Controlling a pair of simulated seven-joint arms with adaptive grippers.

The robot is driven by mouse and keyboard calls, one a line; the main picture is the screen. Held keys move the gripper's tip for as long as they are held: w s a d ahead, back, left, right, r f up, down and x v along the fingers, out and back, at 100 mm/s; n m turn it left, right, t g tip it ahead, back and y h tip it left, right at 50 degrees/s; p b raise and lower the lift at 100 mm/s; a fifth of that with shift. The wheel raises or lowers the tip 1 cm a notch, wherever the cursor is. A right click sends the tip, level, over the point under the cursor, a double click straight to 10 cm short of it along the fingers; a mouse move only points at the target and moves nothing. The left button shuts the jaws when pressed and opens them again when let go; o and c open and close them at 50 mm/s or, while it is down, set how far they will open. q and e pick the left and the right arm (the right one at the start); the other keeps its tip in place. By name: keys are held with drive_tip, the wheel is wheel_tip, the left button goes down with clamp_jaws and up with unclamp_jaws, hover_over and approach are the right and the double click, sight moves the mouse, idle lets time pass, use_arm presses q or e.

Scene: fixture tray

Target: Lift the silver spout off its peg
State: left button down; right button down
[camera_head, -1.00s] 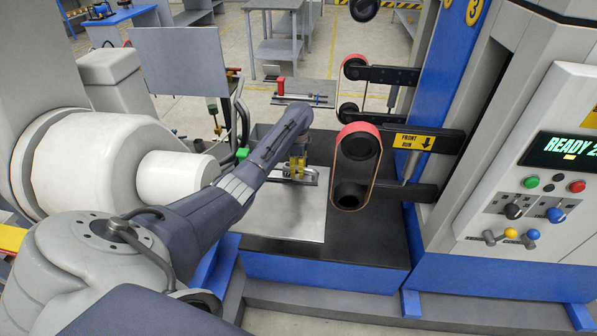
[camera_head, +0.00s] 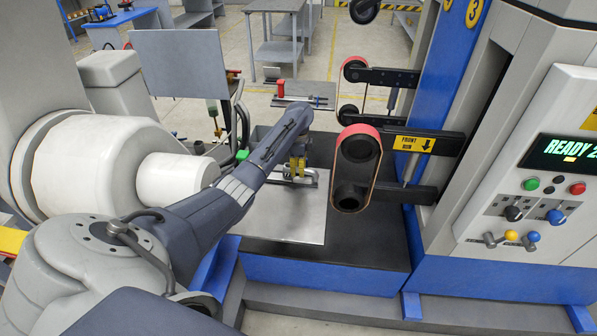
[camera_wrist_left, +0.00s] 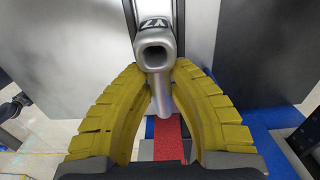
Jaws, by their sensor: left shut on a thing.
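My left gripper (camera_head: 297,166), with yellow ribbed fingers, is at the back of a grey metal plate (camera_head: 285,220) in the head view. The silver spout (camera_head: 311,174) shows partly beside the fingers there; the arm and fingers hide some of it. In the left wrist view the spout (camera_wrist_left: 157,52) has a squarish open mouth and dark lettering. Its tube runs down between the curved fingers of the left gripper (camera_wrist_left: 158,88), which is shut on it. I cannot make out the peg, or whether the spout is clear of it. My right gripper is not in view.
A belt sander arm with a red belt (camera_head: 358,165) stands close to the right of the gripper. A control panel (camera_head: 545,185) is at the far right. A red block and rail (camera_head: 300,98) lie behind. The front of the plate is bare.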

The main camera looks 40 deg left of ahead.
use_arm(q)
wheel_tip(320, 180, up, 19)
drive_tip(key=shift+r, duration=0.15)
idle(0.5)
drive_tip(key=shift+w, duration=0.1)
